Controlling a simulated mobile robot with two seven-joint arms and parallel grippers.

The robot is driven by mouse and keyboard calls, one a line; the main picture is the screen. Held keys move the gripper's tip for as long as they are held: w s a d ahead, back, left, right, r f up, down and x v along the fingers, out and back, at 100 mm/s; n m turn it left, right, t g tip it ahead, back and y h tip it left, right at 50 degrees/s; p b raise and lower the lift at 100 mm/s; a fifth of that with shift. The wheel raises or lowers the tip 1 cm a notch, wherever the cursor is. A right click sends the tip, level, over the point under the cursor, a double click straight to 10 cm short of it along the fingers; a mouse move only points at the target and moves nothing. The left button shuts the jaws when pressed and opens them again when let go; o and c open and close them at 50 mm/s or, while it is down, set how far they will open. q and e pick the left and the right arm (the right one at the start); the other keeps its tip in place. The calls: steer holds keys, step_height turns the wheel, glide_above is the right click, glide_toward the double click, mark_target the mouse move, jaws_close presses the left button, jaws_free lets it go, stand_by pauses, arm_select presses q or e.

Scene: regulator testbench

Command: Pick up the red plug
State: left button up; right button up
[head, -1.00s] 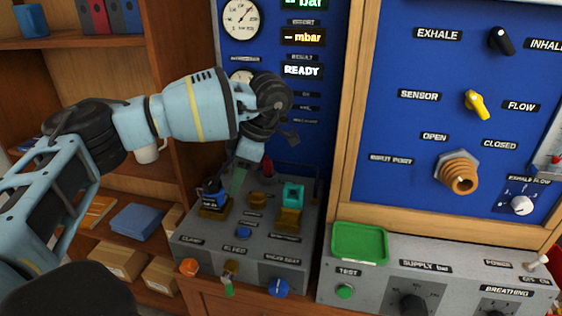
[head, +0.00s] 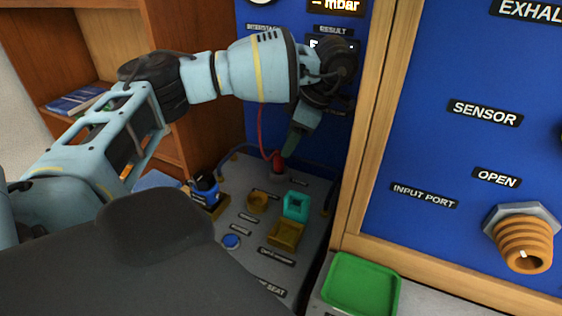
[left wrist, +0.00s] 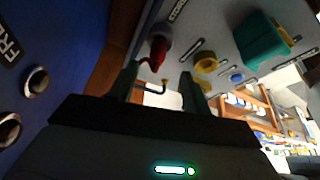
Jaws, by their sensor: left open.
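The red plug (head: 277,161) stands at the back of the grey panel in the head view, with a red cable rising from it. It also shows in the left wrist view (left wrist: 158,52), beyond the fingers and nearer the left one. My left gripper (head: 291,150) hangs from above with its green fingertips just above and to the right of the plug. In the left wrist view my left gripper (left wrist: 160,85) has its two fingers apart with nothing between them in its grasp. My right gripper is not in view.
A teal block (head: 296,206), brass-coloured fittings (head: 286,234) and a dark blue part (head: 205,188) stand on the panel around the plug. A green tray (head: 361,284) lies to the right. The blue wall rises close behind.

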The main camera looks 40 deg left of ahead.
mark_target(279, 157)
arm_select(q)
steer(key=shift+a+b+x, duration=0.2)
steer(key=shift+b+x, duration=0.35)
steer(key=shift+x, duration=2.8)
steer(key=shift+w+r, duration=0.1)
jaws_close()
